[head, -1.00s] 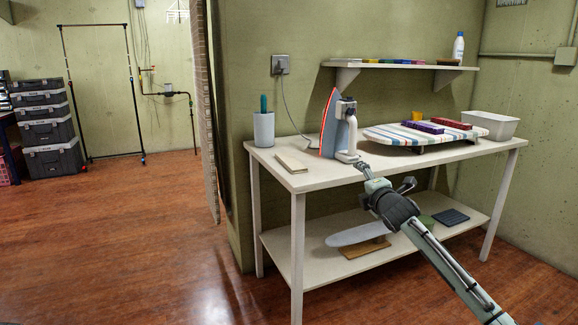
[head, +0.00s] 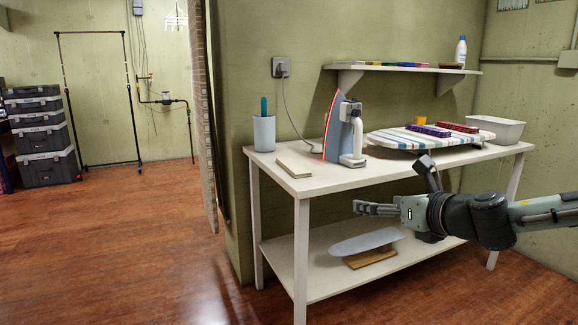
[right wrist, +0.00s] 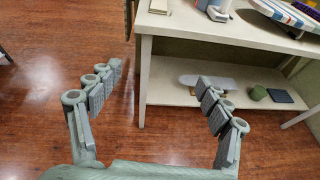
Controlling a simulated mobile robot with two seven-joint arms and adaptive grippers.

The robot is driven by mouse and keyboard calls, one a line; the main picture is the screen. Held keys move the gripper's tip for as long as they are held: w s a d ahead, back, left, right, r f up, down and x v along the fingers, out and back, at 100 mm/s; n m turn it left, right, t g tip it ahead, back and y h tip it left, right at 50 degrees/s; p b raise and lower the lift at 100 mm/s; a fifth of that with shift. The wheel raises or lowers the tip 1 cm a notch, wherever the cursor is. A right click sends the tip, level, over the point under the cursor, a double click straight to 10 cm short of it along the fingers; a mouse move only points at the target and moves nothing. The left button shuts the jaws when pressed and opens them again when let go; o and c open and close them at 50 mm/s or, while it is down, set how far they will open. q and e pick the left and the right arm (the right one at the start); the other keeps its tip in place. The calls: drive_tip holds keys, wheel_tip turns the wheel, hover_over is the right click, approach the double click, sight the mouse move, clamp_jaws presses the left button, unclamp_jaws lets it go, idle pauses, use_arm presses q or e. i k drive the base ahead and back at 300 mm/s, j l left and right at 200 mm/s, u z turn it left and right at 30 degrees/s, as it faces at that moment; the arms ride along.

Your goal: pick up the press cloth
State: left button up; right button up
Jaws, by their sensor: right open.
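A flat, folded cream piece, which looks like the press cloth (head: 294,167), lies on the left front of the white table's top (head: 340,181). It also shows at the top edge of the right wrist view (right wrist: 159,6). My right gripper (head: 368,208) is in front of the table, below the level of its top, pointing left. It is to the right of the cloth and apart from it. In the right wrist view its fingers (right wrist: 160,78) are spread wide with nothing between them. My left gripper is not in view.
An upright iron (head: 340,130) stands right of the cloth, its cord running to the wall. A cup (head: 264,133) stands behind left. A striped ironing board (head: 400,138) and white bin (head: 497,129) are farther right. The lower shelf (head: 300,262) holds a small board. Floor at left is clear.

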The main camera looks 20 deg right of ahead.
sight(291, 165)
drive_tip(key=i, duration=1.35)
